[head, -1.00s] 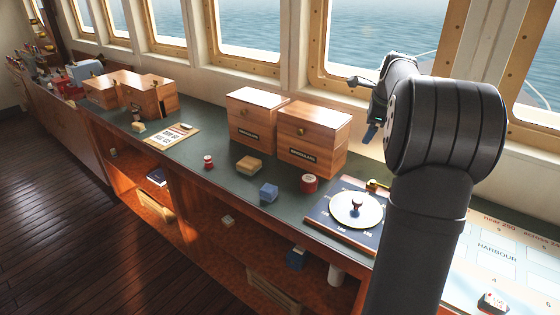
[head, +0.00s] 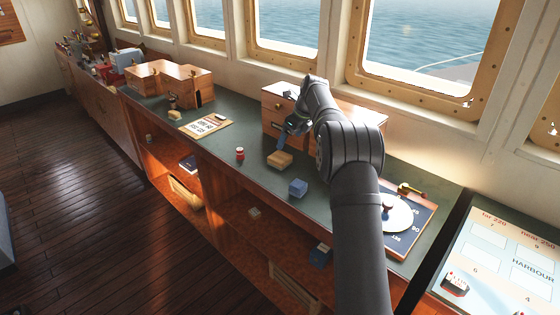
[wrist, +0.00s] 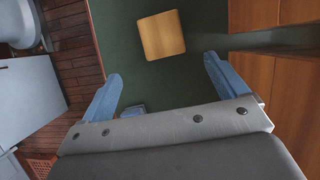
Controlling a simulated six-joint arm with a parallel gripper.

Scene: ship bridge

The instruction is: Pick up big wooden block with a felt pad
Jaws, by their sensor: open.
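The wooden block (head: 281,159) lies on the green counter top in front of the wooden drawer boxes, and whether it has a felt pad cannot be told. In the wrist view the block (wrist: 162,35) shows its flat tan top, ahead of and between my fingers. My gripper (head: 286,138) is above the counter, just behind the block in the head view. In the wrist view my gripper (wrist: 160,75) has its two blue fingers wide apart with nothing between their tips. A blue block (head: 298,187) lies nearer the front edge; part of a blue thing (wrist: 133,111) shows near my left finger.
Drawer boxes (head: 270,104) stand close behind the block; in the wrist view a wooden wall (wrist: 283,80) rises on the right. A small red round piece (head: 240,154) and a card (head: 205,126) lie to the left. A dial board (head: 418,238) lies to the right.

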